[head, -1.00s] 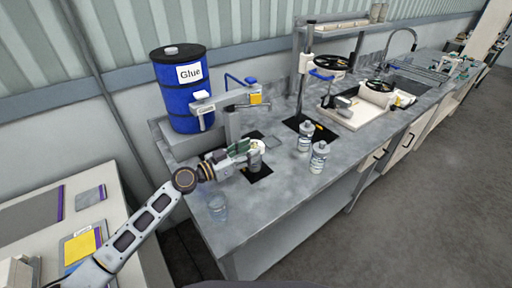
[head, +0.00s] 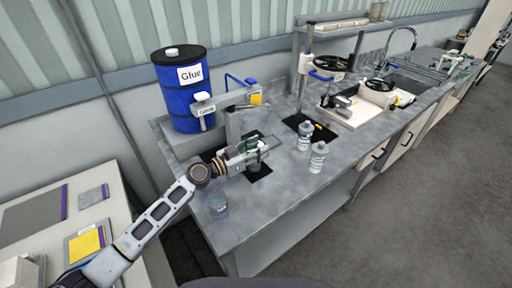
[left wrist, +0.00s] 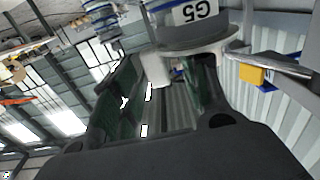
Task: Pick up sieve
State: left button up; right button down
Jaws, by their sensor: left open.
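My left gripper (head: 258,149) is open over the near left part of the grey bench, close to a black mat (head: 258,170). In the left wrist view its dark fingers (left wrist: 158,75) stand apart. A pale round rim or plate (left wrist: 185,47) lies across the upper part of that view, by the fingertips. I cannot tell surely which piece is the sieve; the gripper hides much of what stands on the mat in the head view. My right gripper is not in view.
A clear cup (head: 217,206) stands near the bench's left edge, below my left arm. Two bottles (head: 304,136) (head: 318,157) stand right of the gripper. A blue glue drum (head: 182,90) and a dispenser arm (head: 225,100) are behind. The front of the bench is mostly clear.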

pick_arm(q)
jog(key=shift+x, duration=0.8)
grip_shut()
